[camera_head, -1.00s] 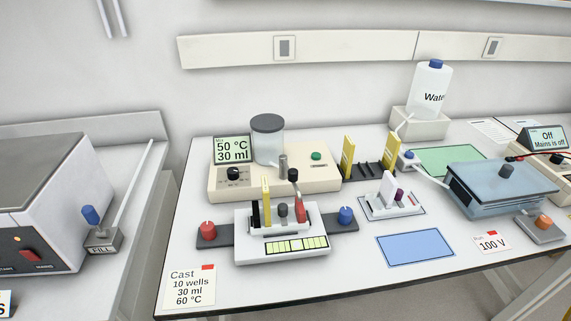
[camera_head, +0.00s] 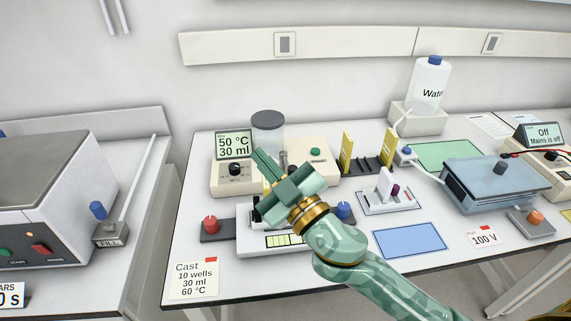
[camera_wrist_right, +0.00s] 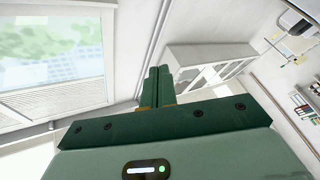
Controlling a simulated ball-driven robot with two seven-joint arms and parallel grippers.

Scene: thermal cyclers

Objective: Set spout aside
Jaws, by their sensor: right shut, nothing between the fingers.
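My right gripper (camera_head: 259,156) is in front of the cream heater unit (camera_head: 222,183) and over the white casting tray (camera_head: 252,244). Its dark green fingers are together and empty in the right wrist view (camera_wrist_right: 155,72). A clear vessel with a grey lid (camera_head: 267,120) stands on the heater unit, partly behind the fingers. I cannot clearly make out the spout. The gripper and arm cover the middle of the tray, including where a dark-topped red piece stood earlier. My left gripper is not in view.
A red knob (camera_head: 210,224) and a blue knob (camera_head: 344,210) flank the tray. Yellow combs (camera_head: 347,152) stand in a dark rack at right. A water bottle (camera_head: 430,85) stands at the back.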

